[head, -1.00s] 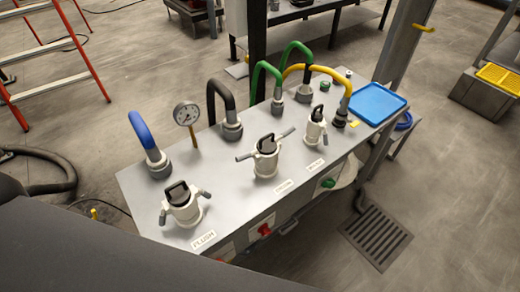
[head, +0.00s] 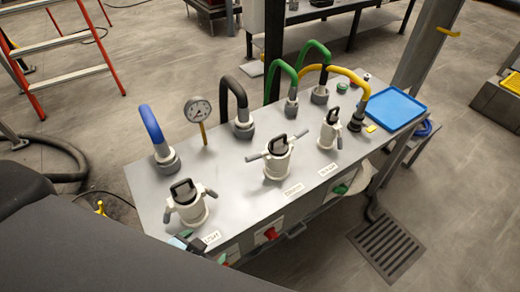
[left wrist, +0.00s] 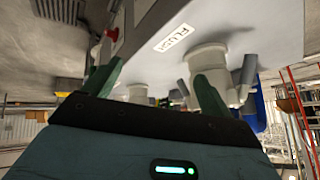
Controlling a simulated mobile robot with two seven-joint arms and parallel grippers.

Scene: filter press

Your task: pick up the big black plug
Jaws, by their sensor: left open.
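Three black plugs with loop handles sit upright in white couplings on the grey panel (head: 235,185): one at the front left (head: 183,188) by the FLUSH label, one in the middle (head: 279,142) and a smaller one at the right (head: 333,115). The left and middle ones look the bigger. My left gripper (head: 192,242) shows only in part at the panel's front edge, just below the front left coupling (head: 190,210). In the left wrist view its two green fingers (left wrist: 157,88) are apart and empty, with a white coupling (left wrist: 208,60) beyond them.
Blue (head: 151,125), black (head: 233,90), green (head: 318,62) and yellow (head: 350,78) hoses rise from the panel's back. A pressure gauge (head: 198,110) stands between the blue and black hoses. A blue tray (head: 394,108) lies at the right end.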

